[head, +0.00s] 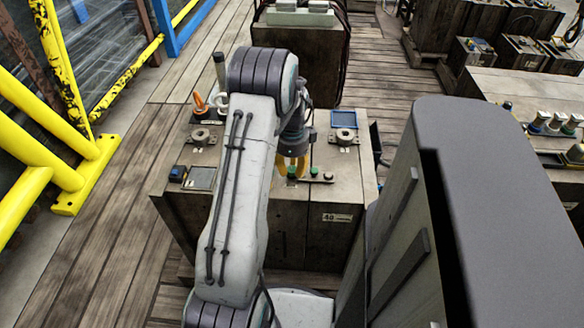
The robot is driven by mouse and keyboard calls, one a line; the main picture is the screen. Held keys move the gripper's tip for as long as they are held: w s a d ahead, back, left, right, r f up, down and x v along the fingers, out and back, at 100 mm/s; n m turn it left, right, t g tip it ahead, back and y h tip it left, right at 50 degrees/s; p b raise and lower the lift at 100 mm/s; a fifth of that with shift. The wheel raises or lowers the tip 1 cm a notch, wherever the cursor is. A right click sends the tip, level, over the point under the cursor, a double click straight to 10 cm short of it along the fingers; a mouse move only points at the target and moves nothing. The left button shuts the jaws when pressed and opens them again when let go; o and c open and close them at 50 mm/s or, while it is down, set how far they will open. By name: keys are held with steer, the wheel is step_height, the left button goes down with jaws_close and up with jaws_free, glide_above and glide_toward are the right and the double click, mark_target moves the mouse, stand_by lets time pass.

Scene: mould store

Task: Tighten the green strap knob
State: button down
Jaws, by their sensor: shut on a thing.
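A green knob (291,173) shows low between the yellow fingers of my gripper (292,168), at the front edge of the top of a wooden mould box (290,234). My gripper points down and is shut on this green knob. The fingers and my arm hide part of it. A second, smaller green piece (314,171) sits just to the right, apart from the fingers. I cannot tell whether it belongs to the same strap fitting.
Round metal fittings stand on the box top at left (201,137) and right (345,136). A blue-framed panel (344,119) lies behind the right one. Yellow rails (40,150) stand at left. Another box (540,95) with several knobs is at right.

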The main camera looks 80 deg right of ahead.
mark_target(292, 169)
steer(key=shift+a+f+m, duration=0.1)
steer(key=shift+m, duration=2.1)
steer(key=c, duration=1.2)
jaws_free()
step_height(292, 169, up, 12)
